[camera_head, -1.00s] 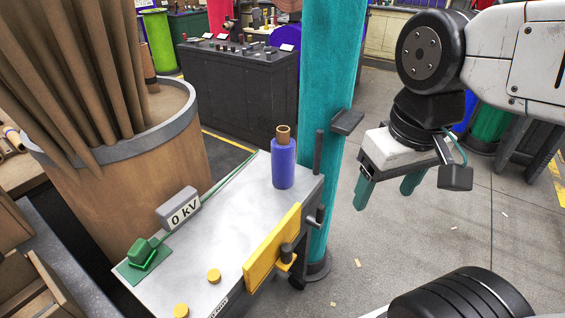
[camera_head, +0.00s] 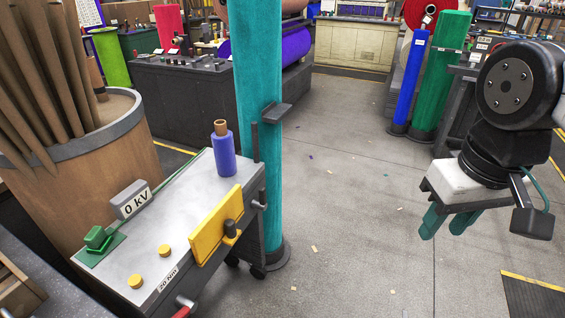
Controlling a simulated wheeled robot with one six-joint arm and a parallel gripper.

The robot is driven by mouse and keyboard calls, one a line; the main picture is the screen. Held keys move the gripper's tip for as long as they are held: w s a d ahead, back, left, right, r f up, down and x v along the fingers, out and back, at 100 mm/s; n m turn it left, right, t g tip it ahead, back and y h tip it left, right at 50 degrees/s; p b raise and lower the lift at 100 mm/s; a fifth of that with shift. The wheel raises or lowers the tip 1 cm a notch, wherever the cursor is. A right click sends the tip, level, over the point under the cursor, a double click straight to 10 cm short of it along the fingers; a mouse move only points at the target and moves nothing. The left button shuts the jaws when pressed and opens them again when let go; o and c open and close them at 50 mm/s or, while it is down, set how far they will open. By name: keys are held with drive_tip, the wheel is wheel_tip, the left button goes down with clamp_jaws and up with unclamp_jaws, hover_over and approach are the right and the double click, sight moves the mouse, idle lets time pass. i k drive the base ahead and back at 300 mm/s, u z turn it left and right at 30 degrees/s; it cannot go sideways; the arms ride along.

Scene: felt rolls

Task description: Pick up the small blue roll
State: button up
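The small blue roll (camera_head: 222,155), wound on a brown core that sticks out at its top, stands upright on the grey cart top (camera_head: 178,222), near its far right corner. My gripper (camera_head: 443,233) hangs at the right over the open floor, well to the right of the cart and apart from the roll. Its two teal fingers point down with a gap between them, and nothing is held.
A teal column (camera_head: 258,130) stands just right of the roll, with a dark bracket (camera_head: 274,114). A yellow plate (camera_head: 215,225) rises along the cart's right edge. A grey "0 kV" box (camera_head: 130,199) stands on its left side.

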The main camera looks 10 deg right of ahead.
sight(222, 140)
drive_tip(key=u, duration=0.45)
drive_tip(key=k, duration=0.15)
drive_tip(key=z, duration=1.1)
drive_tip(key=i, duration=1)
drive_tip(key=u, duration=0.85)
drive_tip(key=i, duration=0.9)
drive_tip(key=u, duration=0.6)
